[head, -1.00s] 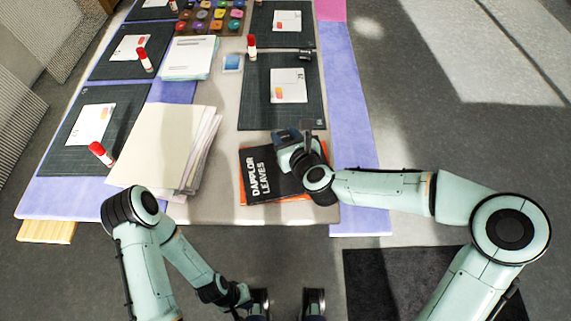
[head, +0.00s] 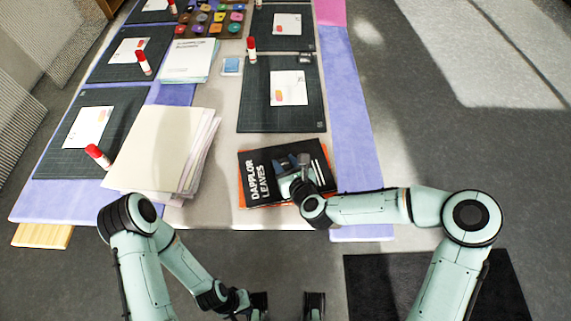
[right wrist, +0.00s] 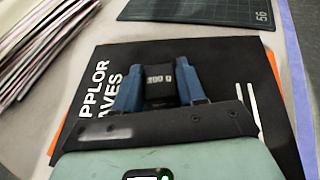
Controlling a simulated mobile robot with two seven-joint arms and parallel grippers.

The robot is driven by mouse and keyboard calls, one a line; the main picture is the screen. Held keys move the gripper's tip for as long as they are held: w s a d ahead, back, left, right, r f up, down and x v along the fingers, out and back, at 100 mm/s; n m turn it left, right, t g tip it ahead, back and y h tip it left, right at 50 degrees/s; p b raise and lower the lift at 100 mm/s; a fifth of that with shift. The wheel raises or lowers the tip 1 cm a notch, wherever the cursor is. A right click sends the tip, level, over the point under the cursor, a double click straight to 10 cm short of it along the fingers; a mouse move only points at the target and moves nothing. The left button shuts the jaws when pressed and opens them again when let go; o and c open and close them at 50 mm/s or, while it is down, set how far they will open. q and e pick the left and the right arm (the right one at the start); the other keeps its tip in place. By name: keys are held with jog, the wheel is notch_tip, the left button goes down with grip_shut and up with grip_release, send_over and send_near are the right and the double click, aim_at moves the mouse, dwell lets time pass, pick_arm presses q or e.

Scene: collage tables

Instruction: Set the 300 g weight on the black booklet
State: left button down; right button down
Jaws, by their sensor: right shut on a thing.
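The black booklet (head: 258,160), titled "DAPPLOR LEAVES", lies flat near the table's front edge. It fills much of the right wrist view (right wrist: 215,60). My right gripper (head: 291,163) is over the booklet. In the right wrist view its blue fingers (right wrist: 159,84) are shut on the dark 300 g weight (right wrist: 159,84), its label upright between them. I cannot tell whether the weight touches the cover; its underside is hidden. My left gripper (head: 287,304) is open and empty, low in front of the table.
An orange item (head: 242,190) shows under the booklet. A paper stack (head: 160,150) is to its left. A cutting mat (head: 255,90) with a card (head: 287,88) lies behind. Some bare table shows between stack and booklet.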

jog(key=shift+f, duration=0.1)
jog(key=c, duration=0.7)
grip_release()
jog(key=shift+o, duration=0.2)
jog(key=p+v, duration=0.1)
jog(key=v, duration=1.1)
